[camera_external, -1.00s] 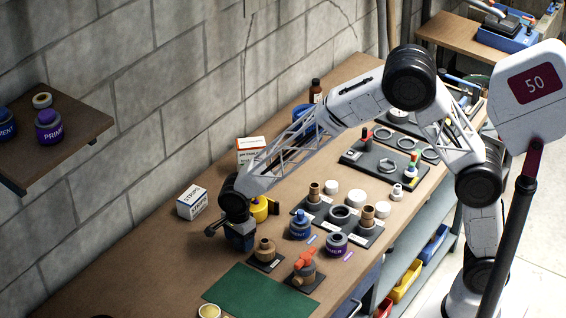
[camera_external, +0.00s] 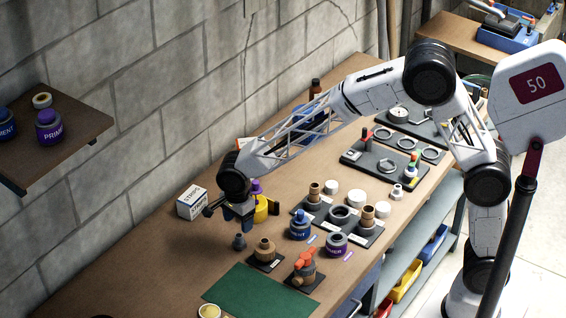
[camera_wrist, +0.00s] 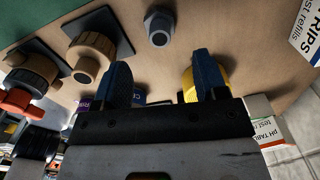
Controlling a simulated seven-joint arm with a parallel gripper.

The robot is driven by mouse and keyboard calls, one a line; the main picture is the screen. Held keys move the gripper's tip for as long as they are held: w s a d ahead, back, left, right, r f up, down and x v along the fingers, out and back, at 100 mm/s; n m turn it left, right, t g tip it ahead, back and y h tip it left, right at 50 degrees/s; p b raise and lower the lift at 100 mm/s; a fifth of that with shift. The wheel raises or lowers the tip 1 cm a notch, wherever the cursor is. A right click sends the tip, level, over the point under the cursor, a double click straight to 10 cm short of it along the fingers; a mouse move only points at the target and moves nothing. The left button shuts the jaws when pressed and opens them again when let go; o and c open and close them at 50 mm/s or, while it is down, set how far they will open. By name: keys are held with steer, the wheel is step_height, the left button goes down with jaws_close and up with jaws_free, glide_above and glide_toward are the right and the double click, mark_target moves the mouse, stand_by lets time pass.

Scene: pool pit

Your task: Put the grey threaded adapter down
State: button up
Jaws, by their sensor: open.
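The grey threaded adapter (camera_external: 239,242) stands on the wooden bench, left of a tan fitting on a black plate. In the wrist view the adapter (camera_wrist: 159,28) shows at the top centre, beyond the fingertips and apart from them. My gripper (camera_external: 240,216) is above and behind the adapter in the external view. In the wrist view my gripper (camera_wrist: 160,75) has its two blue fingers spread wide with nothing between them.
A tan fitting (camera_external: 265,250) and an orange-handled valve (camera_external: 304,268) sit close by on black plates. A green mat (camera_external: 258,291) lies in front. A yellow item (camera_external: 262,210) and a white test-strip box (camera_external: 192,202) stand near my gripper. Bench left of the adapter is clear.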

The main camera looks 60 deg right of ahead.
mark_target(239, 235)
steer(key=shift+r, duration=2.3)
steer(key=s+d+r+n+t, duration=0.1)
steer(key=s+d+r+n, duration=0.3)
steer(key=s+d+r, duration=0.35)
steer(key=s+d+r+n, duration=0.5)
steer(key=s+d, duration=0.4)
steer(key=d, duration=0.2)
steer(key=s+d+n, duration=0.5)
steer(key=s+d, duration=0.1)
steer(key=s, duration=0.5)
steer(key=s+d+n+t, duration=0.1)
steer(key=s+d+n, duration=0.4)
steer(key=s, duration=0.7)
steer(key=shift+s+d+t, duration=0.15)
steer(key=shift+d+t, duration=0.15)
steer(key=shift+d, duration=0.1)
steer(key=shift+f, duration=0.1)
